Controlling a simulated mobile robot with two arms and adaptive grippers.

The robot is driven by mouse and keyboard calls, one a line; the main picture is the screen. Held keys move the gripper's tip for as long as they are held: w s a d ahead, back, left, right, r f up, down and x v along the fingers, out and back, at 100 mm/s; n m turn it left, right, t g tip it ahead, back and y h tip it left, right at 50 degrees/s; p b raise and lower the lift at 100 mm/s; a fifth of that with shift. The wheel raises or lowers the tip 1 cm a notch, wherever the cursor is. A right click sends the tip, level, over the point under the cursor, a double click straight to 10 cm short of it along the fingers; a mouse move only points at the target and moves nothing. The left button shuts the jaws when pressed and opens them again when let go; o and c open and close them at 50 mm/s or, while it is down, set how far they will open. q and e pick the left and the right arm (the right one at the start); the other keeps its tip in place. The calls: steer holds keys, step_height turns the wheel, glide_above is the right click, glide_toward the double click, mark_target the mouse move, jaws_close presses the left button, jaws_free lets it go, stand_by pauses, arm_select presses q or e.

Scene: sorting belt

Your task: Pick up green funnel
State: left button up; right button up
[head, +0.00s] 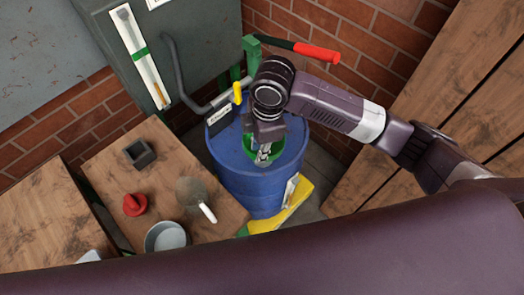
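The green funnel (278,147) sits on top of the blue barrel (243,180), partly hidden by my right gripper. My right gripper (264,156) points down over the funnel, with its fingertips at or inside the funnel's rim. The fingers look close together, but I cannot tell whether they grip the rim. My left gripper is not in view.
A wooden table at the left holds a dark square holder (139,154), a red funnel (135,204), a metal bowl (166,238) and a round grey tool with a white handle (193,192). A brick wall stands behind.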

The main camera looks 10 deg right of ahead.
steer(key=shift+n+h, duration=0.4)
steer(key=shift+h, duration=0.1)
steer(key=d+f, duration=0.1)
steer(key=f, duration=0.1)
steer(key=w+f+p, duration=0.1)
steer(key=f, duration=0.1)
steer(key=d+f+p, duration=0.1)
steer(key=f, duration=0.1)
steer(key=shift+w+d+f, duration=0.2)
steer(key=shift+d, duration=0.1)
jaws_close()
